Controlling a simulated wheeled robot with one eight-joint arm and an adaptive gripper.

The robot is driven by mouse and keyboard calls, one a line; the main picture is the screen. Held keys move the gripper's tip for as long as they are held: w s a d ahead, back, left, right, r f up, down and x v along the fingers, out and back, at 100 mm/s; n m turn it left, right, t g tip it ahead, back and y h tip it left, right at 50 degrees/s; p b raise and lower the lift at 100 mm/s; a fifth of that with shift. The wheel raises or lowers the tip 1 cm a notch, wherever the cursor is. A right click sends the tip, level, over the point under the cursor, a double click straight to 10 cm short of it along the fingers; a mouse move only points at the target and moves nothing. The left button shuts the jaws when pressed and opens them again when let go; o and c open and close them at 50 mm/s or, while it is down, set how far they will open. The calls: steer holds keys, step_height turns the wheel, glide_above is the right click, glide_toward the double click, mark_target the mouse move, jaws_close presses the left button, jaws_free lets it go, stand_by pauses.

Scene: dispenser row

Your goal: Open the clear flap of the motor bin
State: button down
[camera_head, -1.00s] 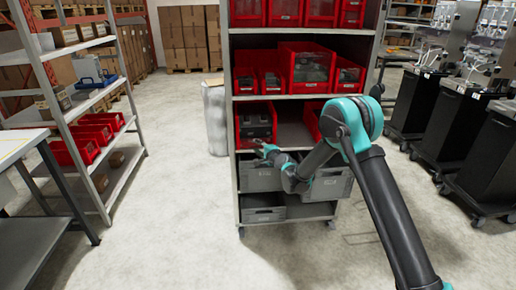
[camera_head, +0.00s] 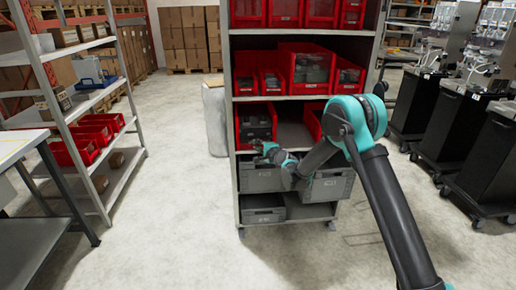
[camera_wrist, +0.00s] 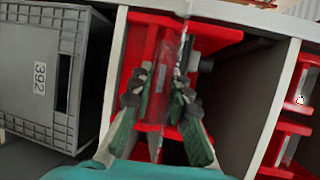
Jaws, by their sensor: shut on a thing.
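The motor bin (camera_head: 257,114) is a red bin at the left of the middle shelf, with dark contents inside. My gripper (camera_head: 262,150) is at the lower front of this bin. In the wrist view its fingers (camera_wrist: 160,98) are closed on the clear flap (camera_wrist: 158,98), which shows as a thin see-through strip with red behind it. The fingers hide part of the flap, and its exact tilt is hard to tell.
A grey crate (camera_head: 262,178) stands just below the bin; in the wrist view a grey crate (camera_wrist: 38,75) marked 392 is at left. Another red bin (camera_head: 313,117) stands to the right on the same shelf, past an empty gap (camera_head: 291,130). More red bins (camera_head: 308,65) fill the shelf above.

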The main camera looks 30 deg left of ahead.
steer(key=shift+r, duration=0.1)
steer(key=c, duration=1.5)
jaws_free()
steer(key=shift+c, duration=0.2)
steer(key=v, duration=1.2)
